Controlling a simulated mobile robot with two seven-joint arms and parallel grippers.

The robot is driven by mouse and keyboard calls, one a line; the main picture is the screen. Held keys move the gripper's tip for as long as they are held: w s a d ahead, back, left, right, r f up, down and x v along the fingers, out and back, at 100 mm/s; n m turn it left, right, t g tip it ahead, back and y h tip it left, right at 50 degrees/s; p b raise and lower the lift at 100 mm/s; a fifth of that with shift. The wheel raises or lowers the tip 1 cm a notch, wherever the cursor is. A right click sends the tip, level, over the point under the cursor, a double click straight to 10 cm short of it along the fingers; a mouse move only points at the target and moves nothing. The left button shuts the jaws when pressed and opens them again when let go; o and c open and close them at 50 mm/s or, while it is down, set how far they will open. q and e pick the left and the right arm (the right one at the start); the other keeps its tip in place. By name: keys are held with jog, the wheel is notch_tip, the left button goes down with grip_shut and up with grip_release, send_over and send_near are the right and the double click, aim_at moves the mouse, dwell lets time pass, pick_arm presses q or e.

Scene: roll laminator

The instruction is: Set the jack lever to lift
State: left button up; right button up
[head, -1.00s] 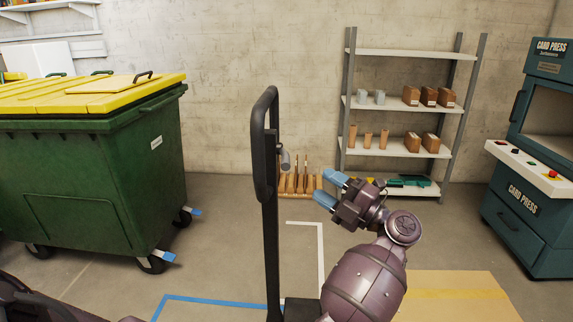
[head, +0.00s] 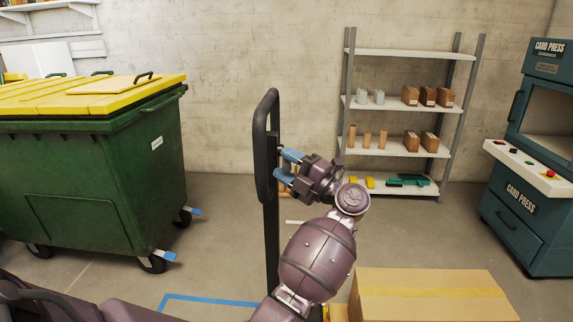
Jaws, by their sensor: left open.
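The jack's black handle (head: 260,140) is an upright loop on a tall black post (head: 271,235) in the middle of the head view. My left gripper (head: 287,167) is open, with its two blue fingertips at the right side of the handle loop. The small grey jack lever beside the loop is now hidden behind or between these fingers. I cannot tell whether a finger touches it, or which setting it is in. My right gripper is not in view.
A green bin with a yellow lid (head: 85,150) stands at left. A metal shelf (head: 400,103) with small brown boxes is behind, and a teal card press (head: 530,205) is at right. A cardboard box (head: 430,295) lies at front right. Floor between the post and shelf is mostly clear.

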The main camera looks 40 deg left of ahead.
pick_arm(q)
jog(key=shift+c, duration=0.3)
grip_shut()
jog(key=n+g+b, duration=0.1)
jog(key=n, duration=0.1)
jog(key=f+n+g+y+b, duration=0.1)
jog(key=n+b, duration=0.1)
jog(key=f+n+g+b, duration=0.1)
jog(key=shift+w+a+f+n, duration=0.2)
jog(key=shift+w+n, duration=0.05)
jog(key=shift+n, duration=0.15)
jog(key=shift+o, duration=0.3)
grip_release()
